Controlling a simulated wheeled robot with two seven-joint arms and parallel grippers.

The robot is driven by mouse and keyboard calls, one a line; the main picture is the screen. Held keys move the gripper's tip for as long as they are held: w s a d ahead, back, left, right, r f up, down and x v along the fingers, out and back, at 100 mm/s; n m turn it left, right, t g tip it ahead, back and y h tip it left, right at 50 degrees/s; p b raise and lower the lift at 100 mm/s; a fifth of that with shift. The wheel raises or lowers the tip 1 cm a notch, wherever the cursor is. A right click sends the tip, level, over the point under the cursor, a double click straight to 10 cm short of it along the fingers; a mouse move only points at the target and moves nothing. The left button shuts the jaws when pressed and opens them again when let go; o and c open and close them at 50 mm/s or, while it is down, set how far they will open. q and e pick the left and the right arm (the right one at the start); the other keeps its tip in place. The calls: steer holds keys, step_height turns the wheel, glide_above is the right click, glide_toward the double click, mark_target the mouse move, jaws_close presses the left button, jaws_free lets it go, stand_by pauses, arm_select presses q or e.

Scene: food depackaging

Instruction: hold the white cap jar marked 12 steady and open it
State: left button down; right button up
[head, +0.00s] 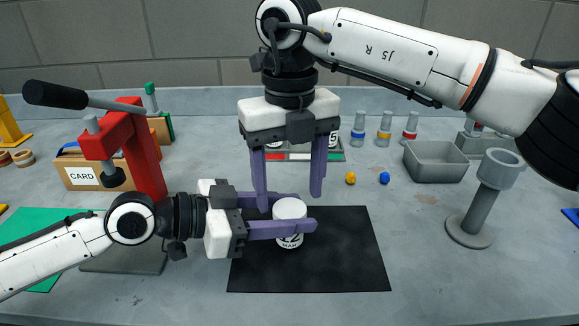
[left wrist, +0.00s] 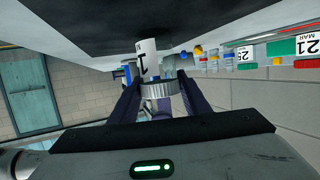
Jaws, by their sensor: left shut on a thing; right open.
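The jar (head: 290,238) stands upright on the black mat (head: 345,265) with its white cap (head: 290,208) on. My left gripper (head: 304,212) is shut on the jar from the left, one finger on each side. In the left wrist view the jar (left wrist: 148,58) appears upside down, a "1" showing, with a ribbed band (left wrist: 157,90) between the fingers. My right gripper (head: 288,196) points down, open and empty, above the cap with its fingers spread to either side.
A red press (head: 145,160) with a black handle and a cardboard box (head: 90,175) stand at left. A grey bin (head: 435,162) and grey stand (head: 485,205) are at right. Yellow (head: 350,178) and blue (head: 384,178) pieces lie behind the mat. The mat's right part is clear.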

steer(key=shift+f, duration=1.45)
steer(key=c, duration=1.2)
steer(key=shift+o, duration=0.5)
steer(key=shift+n, duration=1.8)
steer(key=o, duration=1.2)
steer(key=shift+c, duration=0.2)
steer(key=shift+r, duration=0.15)
steer(key=shift+r, duration=2.15)
arm_select(q)
steer(key=c, duration=0.9)
jaws_free()
